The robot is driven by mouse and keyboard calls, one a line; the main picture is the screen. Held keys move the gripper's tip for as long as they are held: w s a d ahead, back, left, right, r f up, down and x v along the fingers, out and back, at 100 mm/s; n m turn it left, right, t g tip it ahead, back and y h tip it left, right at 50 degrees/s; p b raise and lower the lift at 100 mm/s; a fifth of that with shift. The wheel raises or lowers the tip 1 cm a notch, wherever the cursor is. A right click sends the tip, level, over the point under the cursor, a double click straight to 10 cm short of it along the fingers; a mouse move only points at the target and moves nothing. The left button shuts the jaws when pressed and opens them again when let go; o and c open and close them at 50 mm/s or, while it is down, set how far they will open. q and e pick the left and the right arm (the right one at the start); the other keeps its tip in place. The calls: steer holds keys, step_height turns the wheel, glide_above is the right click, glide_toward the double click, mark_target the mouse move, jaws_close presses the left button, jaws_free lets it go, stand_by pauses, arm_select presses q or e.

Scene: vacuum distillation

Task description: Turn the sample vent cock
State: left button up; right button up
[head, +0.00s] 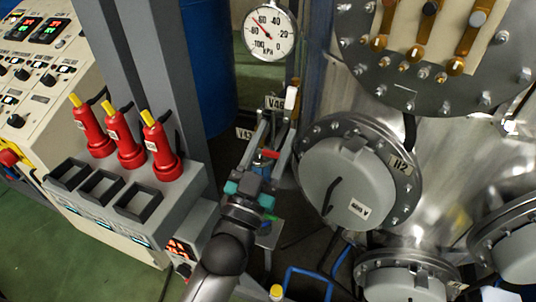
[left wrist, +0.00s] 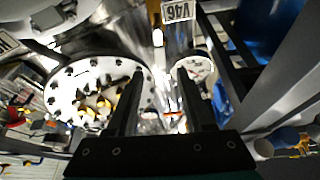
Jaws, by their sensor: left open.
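A small white handle-like part (head: 291,98) is beside that tag. A small red handle (head: 268,153) shows between the fingers. I cannot tell which part is the sample vent cock. My right gripper is out of view.
A dial gauge (head: 268,33) stands above the tags. The steel vessel with a round grey cover (head: 347,178) is close on the right. A grey post (head: 135,60) and a rack with red-bodied, yellow-tipped tools (head: 160,145) are on the left. Blue pipes (head: 305,273) run below.

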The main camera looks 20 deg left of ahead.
arm_select(q)
steer(key=shift+v, duration=1.4)
step_height(320, 180, down, 21)
steer(key=w+d+g+h+b, duration=0.1)
steer(key=d+g+b, duration=0.1)
steer(key=g+b, duration=0.25)
steer(key=s+f+g+b, duration=0.2)
steer(key=s+f+g, duration=0.15)
steer(key=f, duration=0.85)
steer(key=s+f+g+b, duration=0.2)
steer(key=s+f+g, duration=0.15)
steer(key=f, duration=0.95)
steer(key=s+a+f+g+b, duration=0.2)
steer(key=s+f+g+b, duration=0.15)
steer(key=s+f, duration=0.95)
steer(key=s+a+f+g+y+b, duration=0.1)
steer(key=s+a+f+g, duration=0.1)
steer(key=s+f, duration=0.4)
steer(key=s+a+f+g+b, duration=0.2)
steer(key=s+a+f+g, duration=0.1)
steer(key=s+f, duration=0.4)
steer(key=s+g, duration=0.1)
steer(key=s, duration=0.2)
steer(key=shift+m+y, duration=0.3)
steer(key=shift+y, duration=0.1)
steer(key=shift+f, duration=0.1)
